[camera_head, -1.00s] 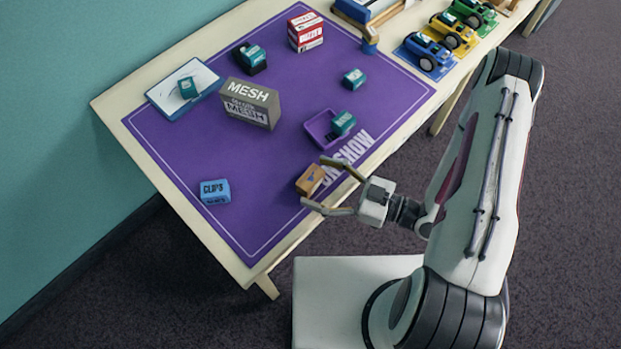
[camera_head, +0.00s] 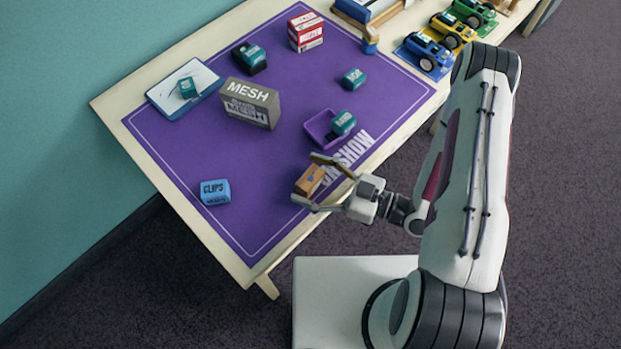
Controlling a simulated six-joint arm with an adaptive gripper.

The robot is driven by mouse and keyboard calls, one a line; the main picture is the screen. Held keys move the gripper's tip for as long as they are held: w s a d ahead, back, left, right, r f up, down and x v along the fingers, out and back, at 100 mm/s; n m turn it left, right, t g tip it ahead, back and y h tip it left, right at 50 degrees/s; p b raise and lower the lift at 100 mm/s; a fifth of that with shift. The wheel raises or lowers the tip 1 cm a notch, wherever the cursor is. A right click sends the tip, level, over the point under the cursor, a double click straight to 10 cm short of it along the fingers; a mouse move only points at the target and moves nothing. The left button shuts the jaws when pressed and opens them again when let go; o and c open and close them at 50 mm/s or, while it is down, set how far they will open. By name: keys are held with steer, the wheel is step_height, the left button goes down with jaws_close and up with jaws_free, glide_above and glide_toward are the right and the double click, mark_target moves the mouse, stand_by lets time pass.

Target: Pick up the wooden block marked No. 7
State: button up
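A wooden block (camera_head: 309,180) sits on the purple mat near the table's front edge. A small dark mark shows on it, too small to read as a number. My gripper (camera_head: 304,178) is open, with one finger on the far right side of the block and the other on its near side. The block is between the fingertips. I cannot tell whether either finger touches it.
The purple mat (camera_head: 262,185) has free room left of the block. A blue CLIPS box (camera_head: 214,192) lies to the left. A purple tray (camera_head: 316,127) with a teal block (camera_head: 343,123) is behind. A grey MESH box (camera_head: 250,103) stands farther back.

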mark_target(310, 177)
steer(key=c, duration=1.1)
steer(key=shift+r, duration=0.2)
steer(key=shift+r, duration=4.8)
